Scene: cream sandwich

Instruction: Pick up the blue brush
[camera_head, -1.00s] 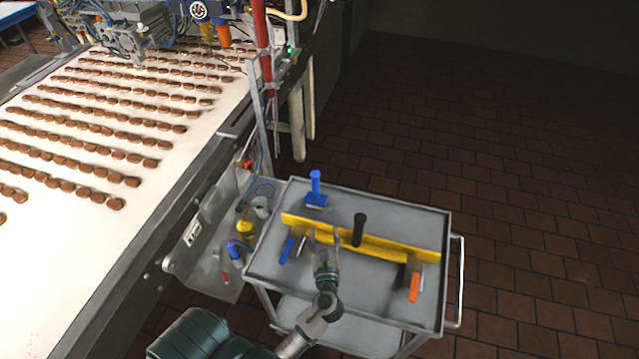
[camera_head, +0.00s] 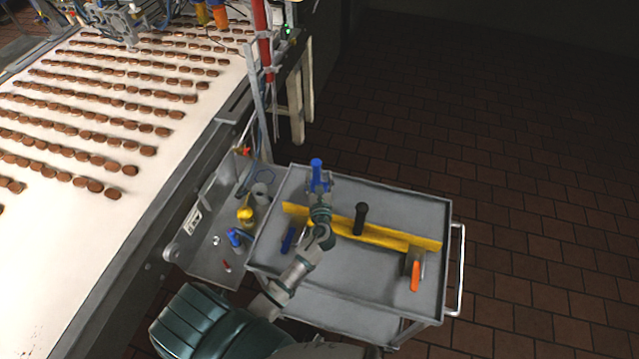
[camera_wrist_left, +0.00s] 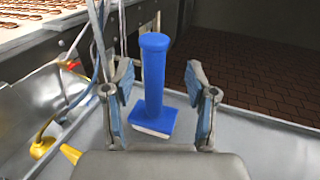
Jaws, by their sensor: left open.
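The blue brush (camera_head: 317,170) stands upright, handle up, near the back left of the grey cart top (camera_head: 395,212). In the left wrist view the brush (camera_wrist_left: 154,80) shows its round blue handle and a wide base with a pale underside. My left gripper (camera_head: 319,184) is right at the brush. In the left wrist view its two fingers (camera_wrist_left: 158,100) are open, one on each side of the handle, with clear gaps on both sides. The gripper hides the brush's base in the head view. My right gripper is not in view.
A long yellow bar (camera_head: 390,236) with a black handle (camera_head: 360,218) lies across the cart under my left arm. An orange-handled tool (camera_head: 415,275) and a small blue object (camera_head: 288,239) are also on the cart. A conveyor with rows of brown biscuits (camera_head: 90,130) runs at left.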

